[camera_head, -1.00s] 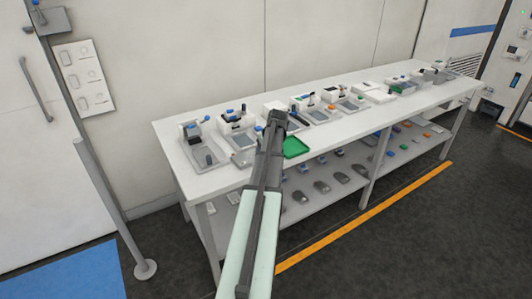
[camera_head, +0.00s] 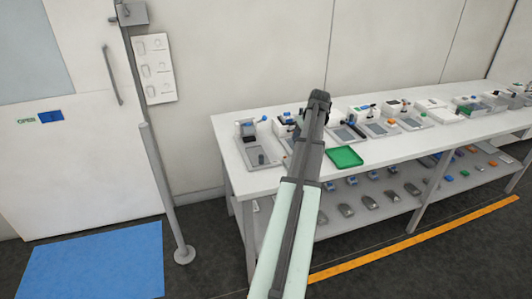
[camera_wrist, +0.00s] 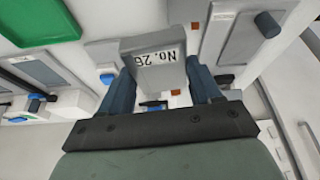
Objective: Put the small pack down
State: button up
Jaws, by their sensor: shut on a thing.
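My gripper (camera_wrist: 160,88) is shut on a small grey-and-white pack (camera_wrist: 155,62) marked "No. 26" in the wrist view. The pack sits between the two dark blue fingers. In the head view my gripper (camera_head: 319,98) is over the white table (camera_head: 232,150), near its left part, and hides the pack and some devices behind it. The wrist view shows devices and tabletop beyond the pack. I cannot tell the height of the pack above the table.
A green tray (camera_head: 345,157) lies on the table to the right of my arm; it also shows in the wrist view (camera_wrist: 40,20). A grey device (camera_head: 258,148) stands at the left end. Smaller items lie on the lower shelf (camera_head: 330,222). A grey post (camera_head: 165,190) stands left of the table.

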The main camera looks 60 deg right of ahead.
jog(key=w+a+r+n, duration=0.1)
jog(key=w+a, duration=0.3)
jog(key=w, duration=0.5)
jog(key=w+a+r+n, duration=0.1)
jog(key=w+a, duration=0.2)
jog(key=w, duration=0.7)
jog(key=m, duration=0.3)
send_near(256, 152)
jog(key=shift+a+x, duration=0.2)
jog(key=shift+x, duration=2.75)
jog(key=shift+f, duration=0.2)
jog(key=o, duration=1.2)
jog(key=shift+c, duration=0.2)
jog(key=shift+r, duration=0.15)
jog(key=v, duration=1.2)
jog(key=shift+w+a, duration=0.2)
jog(key=shift+a, duration=0.05)
